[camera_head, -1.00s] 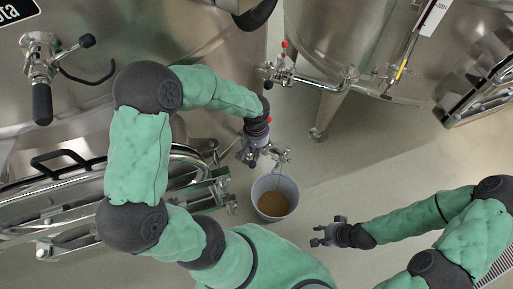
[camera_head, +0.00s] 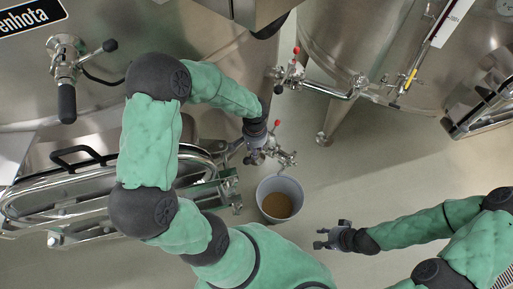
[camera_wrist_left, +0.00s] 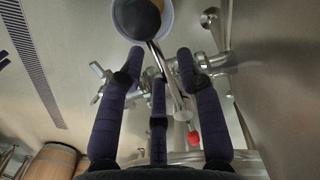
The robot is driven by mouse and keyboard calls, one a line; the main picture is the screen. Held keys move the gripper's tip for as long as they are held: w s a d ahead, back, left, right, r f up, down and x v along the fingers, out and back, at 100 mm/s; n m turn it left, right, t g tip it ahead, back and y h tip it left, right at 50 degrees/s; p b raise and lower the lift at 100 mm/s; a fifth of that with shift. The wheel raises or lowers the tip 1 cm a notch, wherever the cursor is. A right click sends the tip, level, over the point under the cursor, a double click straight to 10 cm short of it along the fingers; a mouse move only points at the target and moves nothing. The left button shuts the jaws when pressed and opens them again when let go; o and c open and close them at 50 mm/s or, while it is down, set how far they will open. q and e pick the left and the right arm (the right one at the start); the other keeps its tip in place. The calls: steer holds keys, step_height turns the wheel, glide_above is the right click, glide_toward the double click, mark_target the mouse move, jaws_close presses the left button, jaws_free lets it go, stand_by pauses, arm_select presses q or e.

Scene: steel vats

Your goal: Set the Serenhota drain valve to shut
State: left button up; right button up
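The Serenhota vat (camera_head: 190,45) is the steel tank at left, its name plate (camera_head: 32,14) partly cut off. Its drain valve (camera_head: 272,152) sits low by the vat, with a small red tip (camera_head: 277,123). My left gripper (camera_head: 262,150) is at this valve and hides part of it. In the left wrist view, the left fingers (camera_wrist_left: 159,75) are spread apart around a steel bar (camera_wrist_left: 168,85) of the valve, with a red knob (camera_wrist_left: 193,138) below; contact is unclear. My right gripper (camera_head: 322,238) is open and empty above the floor.
A bucket (camera_head: 260,190) with brown liquid stands below the valve; it also shows in the left wrist view (camera_wrist_left: 116,22). A second vat (camera_head: 370,40) with its own red-tipped valve (camera_head: 296,62) stands at right. A sampling tap (camera_head: 65,65) is at upper left.

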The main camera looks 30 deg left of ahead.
arm_select(q)
steer(key=shift+w, duration=0.2)
steer(key=shift+w+r, duration=0.1)
steer(key=shift+r, duration=3.7)
